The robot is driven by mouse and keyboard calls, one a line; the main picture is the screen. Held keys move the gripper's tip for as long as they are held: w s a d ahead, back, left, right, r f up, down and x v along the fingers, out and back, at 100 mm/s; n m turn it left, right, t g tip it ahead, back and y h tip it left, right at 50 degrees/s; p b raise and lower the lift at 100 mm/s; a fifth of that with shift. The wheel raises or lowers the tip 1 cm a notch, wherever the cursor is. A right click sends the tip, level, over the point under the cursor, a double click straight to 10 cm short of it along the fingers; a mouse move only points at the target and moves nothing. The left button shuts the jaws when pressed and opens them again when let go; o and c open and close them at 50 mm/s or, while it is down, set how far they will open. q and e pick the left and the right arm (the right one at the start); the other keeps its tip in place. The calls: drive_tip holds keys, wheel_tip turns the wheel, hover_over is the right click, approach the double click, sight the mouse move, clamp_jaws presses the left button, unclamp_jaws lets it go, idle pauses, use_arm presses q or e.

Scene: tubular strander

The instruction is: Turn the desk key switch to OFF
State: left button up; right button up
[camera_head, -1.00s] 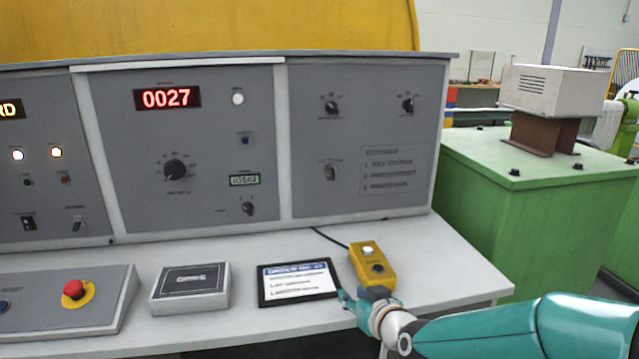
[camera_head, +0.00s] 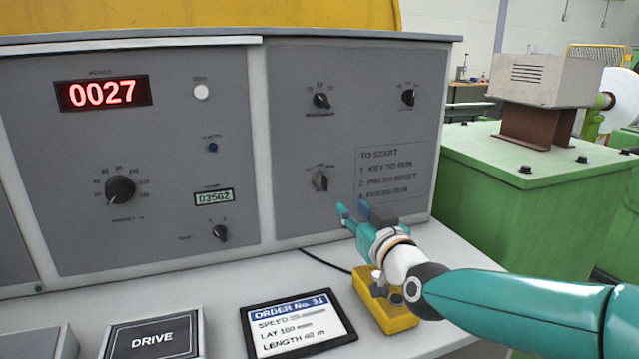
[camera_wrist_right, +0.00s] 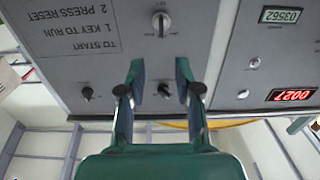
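The key switch (camera_head: 320,180) is a silver key-like turn piece on the right grey panel, below a black knob. It also shows in the right wrist view (camera_wrist_right: 160,22), upside down, in line with the gap between the fingers. Its marks are too blurred to read. My right gripper (camera_head: 352,208) is in front of the panel, to the right of the key switch and slightly below it in the head view. In the wrist view the gripper (camera_wrist_right: 160,70) has its fingers apart and nothing between them. My left gripper is not in view.
Two black knobs (camera_head: 320,101) (camera_head: 408,97) sit above the key switch. A yellow button box (camera_head: 392,316) stands on the desk under my right arm, with a cable behind it. An order tablet (camera_head: 297,325) and a DRIVE plate (camera_head: 153,337) lie to its left.

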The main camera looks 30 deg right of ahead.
sight(326, 185)
drive_tip(key=p+x, duration=0.1)
drive_tip(key=x, duration=1.4)
drive_tip(key=shift+w+a+p, duration=0.15)
drive_tip(key=shift+w+p, duration=0.15)
drive_tip(key=shift+p, duration=0.1)
clamp_jaws()
drive_tip(key=shift+a, duration=0.15)
